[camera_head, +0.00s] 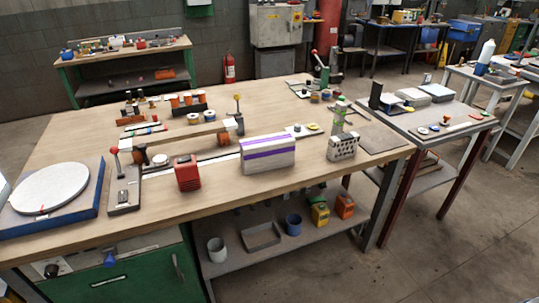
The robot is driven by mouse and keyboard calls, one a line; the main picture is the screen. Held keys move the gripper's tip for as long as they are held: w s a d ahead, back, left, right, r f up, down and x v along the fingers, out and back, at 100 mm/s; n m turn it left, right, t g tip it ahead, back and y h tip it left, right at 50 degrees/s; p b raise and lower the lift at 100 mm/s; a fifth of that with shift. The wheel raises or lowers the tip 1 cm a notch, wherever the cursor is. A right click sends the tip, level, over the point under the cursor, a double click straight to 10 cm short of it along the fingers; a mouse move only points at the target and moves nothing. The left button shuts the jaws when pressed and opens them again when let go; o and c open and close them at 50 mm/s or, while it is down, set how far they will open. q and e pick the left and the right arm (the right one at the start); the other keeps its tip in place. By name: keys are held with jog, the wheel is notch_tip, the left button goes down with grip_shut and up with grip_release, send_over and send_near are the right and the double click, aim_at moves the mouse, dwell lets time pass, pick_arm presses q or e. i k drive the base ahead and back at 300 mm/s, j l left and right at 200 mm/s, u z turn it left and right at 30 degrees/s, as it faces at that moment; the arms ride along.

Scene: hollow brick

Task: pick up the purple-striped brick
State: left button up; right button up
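The purple-striped brick (267,154) is a pale grey block with a purple stripe along its side. It stands upright near the front edge of the wooden workbench (320,190), right of the middle. A smaller grey brick with rows of dark holes (342,148) stands to its right, apart from it. A red block (188,173) stands to its left, also apart. Neither of my grippers shows in the head view, and nothing touches the purple-striped brick from above.
Left on the bench are a round white disc on a blue base (50,188) and a lever fixture (122,187). A green-and-white bottle (339,113) stands behind the holed brick. A side table (440,118) adjoins at right. Bare wood lies in front of the purple-striped brick.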

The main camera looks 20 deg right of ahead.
aim_at(258, 154)
jog(key=i+j+z, duration=0.15)
jog(key=i, duration=0.3)
jog(key=i+j+z, duration=0.1)
jog(key=i, duration=0.4)
